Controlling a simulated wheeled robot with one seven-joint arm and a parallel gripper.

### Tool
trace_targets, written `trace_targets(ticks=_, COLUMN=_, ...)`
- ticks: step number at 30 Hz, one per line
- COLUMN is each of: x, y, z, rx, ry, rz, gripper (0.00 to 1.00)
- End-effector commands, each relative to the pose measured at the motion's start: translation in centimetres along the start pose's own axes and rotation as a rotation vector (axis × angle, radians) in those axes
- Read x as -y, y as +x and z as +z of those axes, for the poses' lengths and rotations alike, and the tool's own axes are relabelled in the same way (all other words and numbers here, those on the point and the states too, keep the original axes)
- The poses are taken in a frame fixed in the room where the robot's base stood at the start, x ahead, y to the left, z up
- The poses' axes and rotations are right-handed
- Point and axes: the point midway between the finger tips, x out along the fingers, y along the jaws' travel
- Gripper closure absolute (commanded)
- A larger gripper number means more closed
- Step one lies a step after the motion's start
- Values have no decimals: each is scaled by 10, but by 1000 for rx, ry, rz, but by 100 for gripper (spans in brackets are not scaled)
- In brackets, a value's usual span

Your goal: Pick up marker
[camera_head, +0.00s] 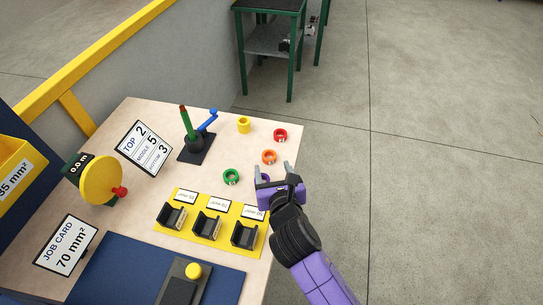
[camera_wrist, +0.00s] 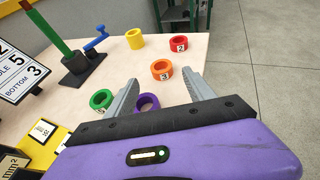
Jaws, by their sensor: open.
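Several ring-shaped markers lie on the table's right part: red (camera_head: 280,134) labelled 2, orange (camera_head: 269,156) labelled 3, green (camera_head: 231,176), yellow (camera_head: 243,124) and purple (camera_wrist: 147,103). My gripper (camera_head: 272,167) is open and empty above the table's right edge. In the wrist view my gripper (camera_wrist: 160,78) has the orange ring (camera_wrist: 161,69) showing between its fingertips, apart from them. The purple ring is nearer, partly hidden by the gripper body. The green ring (camera_wrist: 101,99) is left of the left finger. The red ring (camera_wrist: 179,43) lies farther off.
A dark base with a green-and-red post (camera_head: 188,122) and blue lever stands behind left. A sign (camera_head: 144,148) reads top 2, middle 5, bottom 3. A yellow plate (camera_head: 176,238) with black holders is nearby. A yellow wheel (camera_head: 100,181) stands left. Floor right is clear.

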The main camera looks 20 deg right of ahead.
Motion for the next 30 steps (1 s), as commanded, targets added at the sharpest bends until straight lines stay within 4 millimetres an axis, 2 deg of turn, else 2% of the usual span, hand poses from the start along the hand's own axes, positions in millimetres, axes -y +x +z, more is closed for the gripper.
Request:
trace_targets(ticks=15, x=4, y=62, z=2, rx=1, ry=3, rz=1, gripper=38)
trace_targets(ticks=25, x=4, y=68, z=1, rx=0, ry=5, rz=1, gripper=38)
trace_targets(ticks=30, x=4, y=68, z=1, rx=0, ry=4, rz=1, gripper=71)
